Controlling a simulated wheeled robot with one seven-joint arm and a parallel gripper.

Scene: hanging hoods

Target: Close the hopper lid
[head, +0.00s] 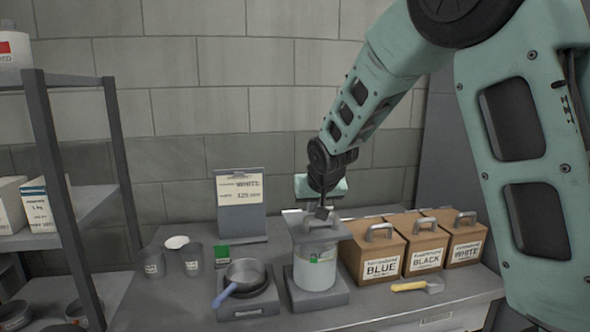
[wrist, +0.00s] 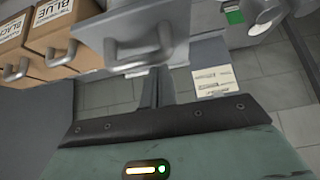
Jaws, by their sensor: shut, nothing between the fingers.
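A pale round container (head: 314,272) with a green label stands on a grey base on the bench; I take it to be the hopper. A grey lid-like plate (head: 327,233) shows just above it, and a grey plate with a bar handle fills the upper middle of the wrist view (wrist: 150,40). It looks tilted; how far it stands open I cannot tell. My gripper (head: 321,212) is shut and empty, right above the plate in the head view. Its fingers (wrist: 155,88) are beside the handle in the wrist view; contact is unclear.
Brown boxes labelled BLUE (head: 378,268), BLACK (head: 425,258) and WHITE (head: 466,250), each with a handle, stand close on the right. A pan (head: 246,273) on a scale is on the left. A yellow-handled scoop (head: 412,286) lies in front. A sign stand (head: 240,205) is behind.

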